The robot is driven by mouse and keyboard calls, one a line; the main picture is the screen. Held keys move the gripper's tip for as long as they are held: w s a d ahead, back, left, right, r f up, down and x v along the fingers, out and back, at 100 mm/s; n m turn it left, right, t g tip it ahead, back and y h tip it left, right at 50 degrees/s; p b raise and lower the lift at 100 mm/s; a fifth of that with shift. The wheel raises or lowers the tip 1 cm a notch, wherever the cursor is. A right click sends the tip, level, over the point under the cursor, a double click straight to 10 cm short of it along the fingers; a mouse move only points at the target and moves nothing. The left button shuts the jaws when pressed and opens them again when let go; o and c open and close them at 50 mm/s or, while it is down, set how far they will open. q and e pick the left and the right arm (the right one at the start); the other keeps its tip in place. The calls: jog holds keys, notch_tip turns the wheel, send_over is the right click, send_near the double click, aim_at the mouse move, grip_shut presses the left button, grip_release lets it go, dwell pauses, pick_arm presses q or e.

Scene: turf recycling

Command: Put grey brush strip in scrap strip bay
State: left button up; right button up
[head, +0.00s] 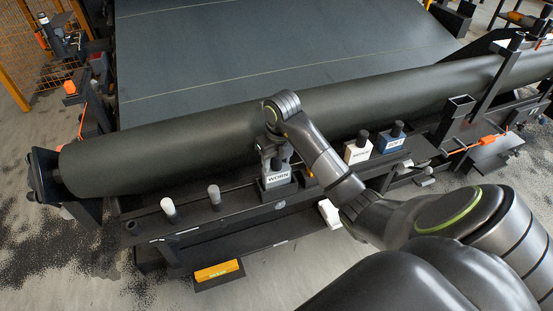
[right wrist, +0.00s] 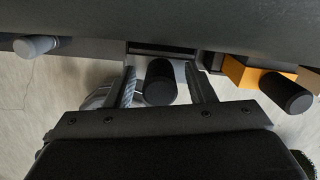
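A grey block labelled WORN (head: 277,180), probably the grey brush strip, stands on the dark rail in front of the long roller. It has a black knob on top, which shows in the right wrist view (right wrist: 160,82). My right gripper (head: 274,160) is directly above the grey block. Its fingers stand on either side of the black knob, with visible gaps, so it is open. The block's lower part is hidden in the wrist view. No bay labelled for scrap strips can be read. My left gripper is not in view.
An orange block (right wrist: 248,72) sits close to the right of the grey one. White (head: 357,152) and blue (head: 389,141) blocks stand farther right. Two pegs (head: 169,209) (head: 214,196) rise from the rail at left. A yellow-fronted tray (head: 218,270) lies below. The roller (head: 180,145) runs behind.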

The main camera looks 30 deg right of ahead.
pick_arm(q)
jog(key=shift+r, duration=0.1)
pick_arm(e)
jog(key=shift+r, duration=0.15)
jog(key=shift+r+p, duration=0.35)
jog(key=r+p, duration=0.2)
jog(key=r, duration=0.1)
jog(key=r+p, duration=0.1)
jog(key=shift+s+r+p, duration=0.3)
jog(key=shift+r+p, duration=0.1)
jog(key=r+p, duration=0.4)
jog(key=p, duration=0.1)
jog(key=shift+s+r, duration=0.3)
pick_arm(q)
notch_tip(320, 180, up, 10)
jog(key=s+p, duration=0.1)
jog(key=p, duration=0.1)
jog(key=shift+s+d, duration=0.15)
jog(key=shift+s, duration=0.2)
pick_arm(e)
jog(key=shift+s+r, duration=0.1)
jog(key=shift+r, duration=0.85)
